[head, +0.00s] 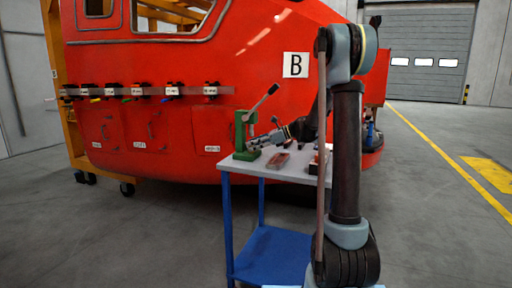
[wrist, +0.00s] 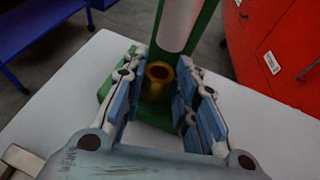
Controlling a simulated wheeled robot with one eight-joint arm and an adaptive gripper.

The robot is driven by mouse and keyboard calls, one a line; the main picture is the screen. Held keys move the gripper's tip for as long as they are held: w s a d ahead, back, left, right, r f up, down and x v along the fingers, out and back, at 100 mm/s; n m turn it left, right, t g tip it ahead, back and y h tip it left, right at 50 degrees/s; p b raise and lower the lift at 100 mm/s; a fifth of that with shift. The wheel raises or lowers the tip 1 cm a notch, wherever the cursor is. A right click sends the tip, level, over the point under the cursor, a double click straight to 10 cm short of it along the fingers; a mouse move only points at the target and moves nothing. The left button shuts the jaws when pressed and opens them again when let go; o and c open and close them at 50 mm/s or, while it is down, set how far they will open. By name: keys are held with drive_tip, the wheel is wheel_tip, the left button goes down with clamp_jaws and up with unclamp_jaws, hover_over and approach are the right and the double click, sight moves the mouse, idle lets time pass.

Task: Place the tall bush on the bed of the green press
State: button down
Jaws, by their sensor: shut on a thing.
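The green press (head: 240,134) stands on the left end of the table top, with its lever raised to the right. My gripper (head: 256,143) reaches in from the right, low at the front of the press. In the wrist view, my gripper (wrist: 158,66) has its blue-grey fingers on either side of a brass-coloured hollow bush (wrist: 159,73) and is shut on it. The bush looks upright, over the press's green bed (wrist: 106,84), under the pale ram. I cannot tell whether it touches the bed. The bush cannot be made out in the head view.
The pale table top (head: 262,169) sits on a blue cart with a lower shelf (head: 272,256). A reddish tray (head: 278,160) lies right of the press. A metal piece (wrist: 20,160) shows at the lower left of the wrist view. The red nosecone (head: 250,90) stands behind.

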drive_tip(key=c, duration=1.3)
unclamp_jaws()
drive_tip(key=shift+r, duration=0.1)
drive_tip(key=v, duration=1.2)
drive_tip(key=s+f+n+h, duration=0.1)
drive_tip(key=s, duration=0.3)
drive_tip(key=s+f+n+h, duration=0.1)
drive_tip(key=s+n, duration=0.1)
drive_tip(key=s, duration=0.2)
drive_tip(key=s+f+n+h, duration=0.1)
drive_tip(key=s, duration=0.3)
drive_tip(key=shift+s+a+n, duration=0.1)
drive_tip(key=shift+s+n, duration=0.1)
drive_tip(key=shift+n, duration=0.2)
drive_tip(key=s+d+f+n+h, duration=0.3)
drive_tip(key=s+d+f+n, duration=0.1)
drive_tip(key=s, duration=0.5)
drive_tip(key=s+d+f+n+h, duration=0.4)
drive_tip(key=s+d+f+n, duration=0.1)
drive_tip(key=s+f, duration=0.3)
drive_tip(key=s+d+f+n+h, duration=0.3)
drive_tip(key=s+d+f+n, duration=0.1)
drive_tip(key=s, duration=0.7)
drive_tip(key=shift+d+f+n+t, duration=0.15)
drive_tip(key=shift+d+f+n, duration=0.05)
drive_tip(key=shift+f+n, duration=0.25)
drive_tip(key=shift+d+f+n+t, duration=0.2)
drive_tip(key=shift+f+n, duration=0.15)
drive_tip(key=shift+f, duration=0.25)
